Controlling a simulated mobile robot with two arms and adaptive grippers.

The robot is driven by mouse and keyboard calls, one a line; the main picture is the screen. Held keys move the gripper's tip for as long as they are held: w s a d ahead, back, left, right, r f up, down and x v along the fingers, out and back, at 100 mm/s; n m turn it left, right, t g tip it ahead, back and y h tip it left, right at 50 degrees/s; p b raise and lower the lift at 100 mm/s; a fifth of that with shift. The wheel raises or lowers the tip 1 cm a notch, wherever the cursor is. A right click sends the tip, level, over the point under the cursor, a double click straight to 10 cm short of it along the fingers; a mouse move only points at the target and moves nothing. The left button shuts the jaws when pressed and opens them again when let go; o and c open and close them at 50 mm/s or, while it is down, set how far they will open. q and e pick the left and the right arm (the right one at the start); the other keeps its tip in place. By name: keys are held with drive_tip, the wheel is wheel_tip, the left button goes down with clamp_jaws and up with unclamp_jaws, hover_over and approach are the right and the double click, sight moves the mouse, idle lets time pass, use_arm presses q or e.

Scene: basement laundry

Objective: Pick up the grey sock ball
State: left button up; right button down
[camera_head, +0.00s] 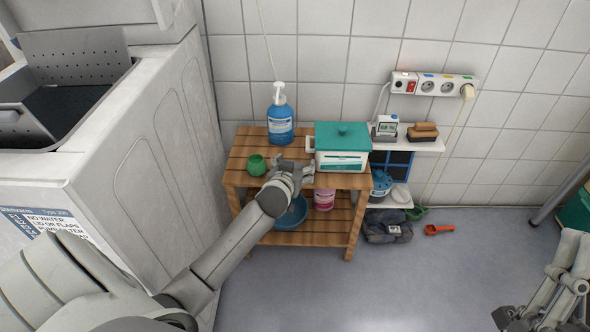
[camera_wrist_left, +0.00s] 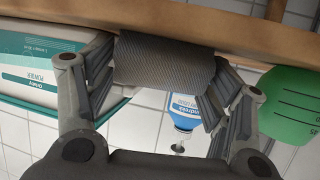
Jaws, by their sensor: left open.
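The grey sock ball (camera_wrist_left: 165,62) shows in the left wrist view as a dark grey, ribbed bundle at the wooden table's edge. My left gripper (camera_wrist_left: 160,95) is open, with one finger on each side of the ball; I cannot tell whether either finger touches it. In the head view my left gripper (camera_head: 291,168) is over the table top, between the green cup and the white box, and I cannot make out the ball there. My right gripper (camera_head: 545,305) is at the lower right, far from the table; its jaw state is unclear.
The wooden table (camera_head: 240,165) holds a green cup (camera_head: 256,165), a blue pump bottle (camera_head: 280,122) and a white box with teal lid (camera_head: 342,148). A blue bowl (camera_head: 292,214) and pink container (camera_head: 324,199) are below. A white machine (camera_head: 150,130) stands left.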

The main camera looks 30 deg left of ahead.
use_arm(q)
drive_tip(key=c, duration=0.8)
drive_tip(key=shift+r, duration=0.15)
